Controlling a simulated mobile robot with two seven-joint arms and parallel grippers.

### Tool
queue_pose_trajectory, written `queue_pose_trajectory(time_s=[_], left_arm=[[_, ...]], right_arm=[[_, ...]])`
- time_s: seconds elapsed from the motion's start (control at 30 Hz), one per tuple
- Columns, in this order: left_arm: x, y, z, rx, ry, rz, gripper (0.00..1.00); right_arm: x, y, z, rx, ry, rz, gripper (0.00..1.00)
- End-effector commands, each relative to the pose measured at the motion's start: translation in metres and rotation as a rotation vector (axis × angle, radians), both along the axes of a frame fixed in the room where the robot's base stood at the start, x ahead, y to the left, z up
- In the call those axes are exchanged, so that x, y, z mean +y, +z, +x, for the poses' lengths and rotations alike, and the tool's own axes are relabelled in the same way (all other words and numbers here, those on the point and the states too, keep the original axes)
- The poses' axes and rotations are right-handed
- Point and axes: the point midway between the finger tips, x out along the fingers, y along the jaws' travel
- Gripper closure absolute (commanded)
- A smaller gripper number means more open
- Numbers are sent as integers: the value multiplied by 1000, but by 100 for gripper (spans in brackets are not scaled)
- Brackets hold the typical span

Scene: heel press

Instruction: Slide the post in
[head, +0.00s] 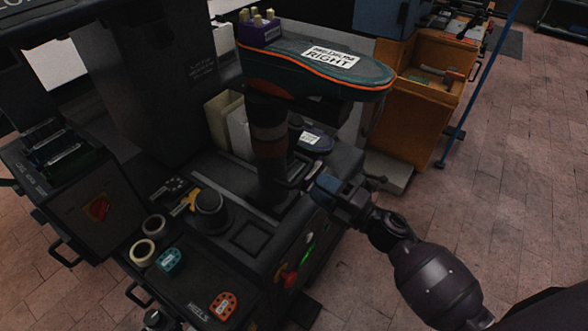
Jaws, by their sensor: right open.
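A dark upright post (270,150) with a brown band stands on the press's base (230,262). A dark shoe form with an orange edge (318,72), labelled MEDIUM RIGHT, sits on top of it. My right gripper (312,184) is open, low and just right of the post's foot, by a small dark bar there. I cannot tell whether its fingers touch the bar or stand around it. The post's far side and part of its foot are hidden. My left gripper is not in view.
A panel with a red switch (97,209) stands at the left. Tape rolls (142,252) and teal and orange heels (222,305) lie on the front ledge. A red button (288,278) sits on the press's front. A wooden cabinet (418,100) stands behind.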

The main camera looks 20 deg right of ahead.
Motion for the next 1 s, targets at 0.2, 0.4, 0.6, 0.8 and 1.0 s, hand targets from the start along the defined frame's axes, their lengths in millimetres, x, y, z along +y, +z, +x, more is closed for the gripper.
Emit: queue_pose_trajectory(time_s=[0.2,0.4,0.6,0.8,1.0], left_arm=[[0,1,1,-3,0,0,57],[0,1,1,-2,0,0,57],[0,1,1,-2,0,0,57],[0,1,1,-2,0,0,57],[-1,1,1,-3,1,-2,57]], right_arm=[[24,8,31,-1,0,2,58],[39,12,50,0,-1,2,58],[45,14,58,1,-1,2,58],[46,14,58,1,-2,2,58],[45,14,58,1,-2,2,76]])
